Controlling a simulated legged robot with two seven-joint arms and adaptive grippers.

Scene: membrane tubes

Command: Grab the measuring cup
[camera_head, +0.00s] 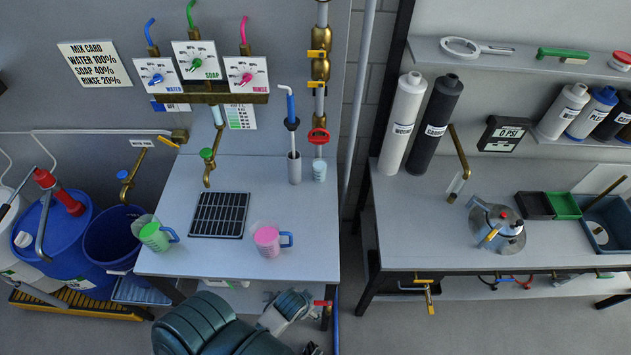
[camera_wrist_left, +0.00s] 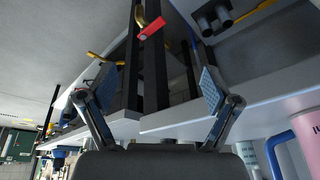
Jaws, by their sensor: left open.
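A measuring cup with pink contents and a blue handle (camera_head: 268,240) stands upright near the front edge of the left table. A second cup with green contents and a blue handle (camera_head: 154,236) stands at that table's left front corner. My left gripper (camera_head: 290,306) is in front of and below the table edge, near the pink cup but apart from it. In the left wrist view its fingers (camera_wrist_left: 150,95) are spread with nothing between them. The pink cup (camera_wrist_left: 302,135) and its blue handle show at that view's lower right, outside the fingers. My right gripper cannot be made out.
A dark drain grate (camera_head: 218,214) lies between the cups on the left table (camera_head: 310,245). A tap and a grey upright tube (camera_head: 294,167) stand behind. A gap separates this table from the right workbench (camera_head: 420,235).

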